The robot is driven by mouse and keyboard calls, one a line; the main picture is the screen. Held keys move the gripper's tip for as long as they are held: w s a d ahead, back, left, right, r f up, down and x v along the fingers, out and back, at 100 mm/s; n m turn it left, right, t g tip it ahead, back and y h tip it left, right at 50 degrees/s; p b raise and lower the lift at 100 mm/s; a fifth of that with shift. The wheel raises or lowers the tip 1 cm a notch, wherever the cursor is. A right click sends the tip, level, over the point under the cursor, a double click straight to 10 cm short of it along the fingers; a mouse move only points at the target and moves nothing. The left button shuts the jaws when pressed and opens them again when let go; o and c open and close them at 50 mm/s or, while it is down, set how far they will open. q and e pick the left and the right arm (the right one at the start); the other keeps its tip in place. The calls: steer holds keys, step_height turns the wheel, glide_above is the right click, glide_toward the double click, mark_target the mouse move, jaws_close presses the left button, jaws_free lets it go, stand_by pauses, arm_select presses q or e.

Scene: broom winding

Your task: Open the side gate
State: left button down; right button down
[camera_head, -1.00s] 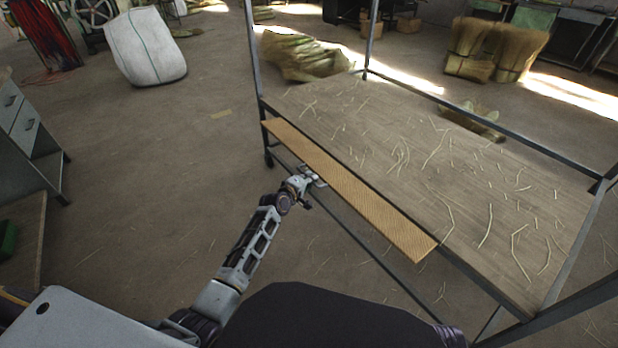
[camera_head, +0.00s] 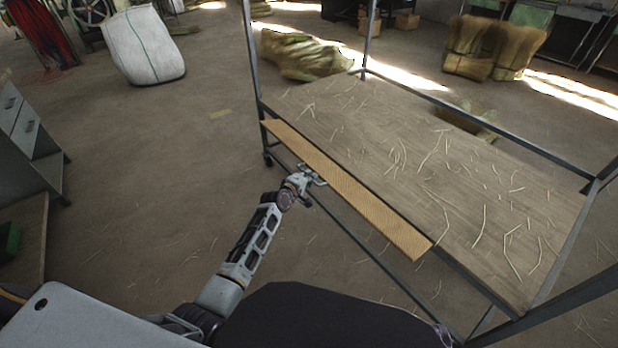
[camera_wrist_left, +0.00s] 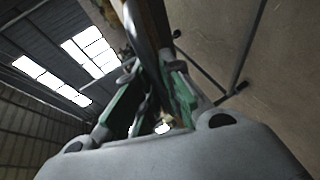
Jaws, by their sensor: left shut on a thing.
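The side gate (camera_head: 345,190) is a long, narrow tan panel with a woven-looking face. It runs along the near left edge of the cart's wooden deck (camera_head: 400,130), and I cannot tell its exact tilt. My left gripper (camera_head: 311,177) is at the gate's outer edge, near the middle of its length. In the left wrist view, the left gripper (camera_wrist_left: 155,105) has its green-lined fingers shut around a dark bar-like edge of the gate (camera_wrist_left: 140,35). The exact contact is partly hidden by the fingers. My right gripper is not in view.
The cart has upright metal posts (camera_head: 252,60) and a lower rail (camera_head: 370,250). Straw lies scattered on the deck. A white sack (camera_head: 143,48) and a grey drawer cabinet (camera_head: 25,135) stand to the left. The floor between them and the cart is clear.

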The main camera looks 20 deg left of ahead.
arm_select(q)
steer(key=c, duration=1.5)
jaws_free()
steer(key=shift+s, duration=0.15)
steer(key=shift+v, duration=5.9)
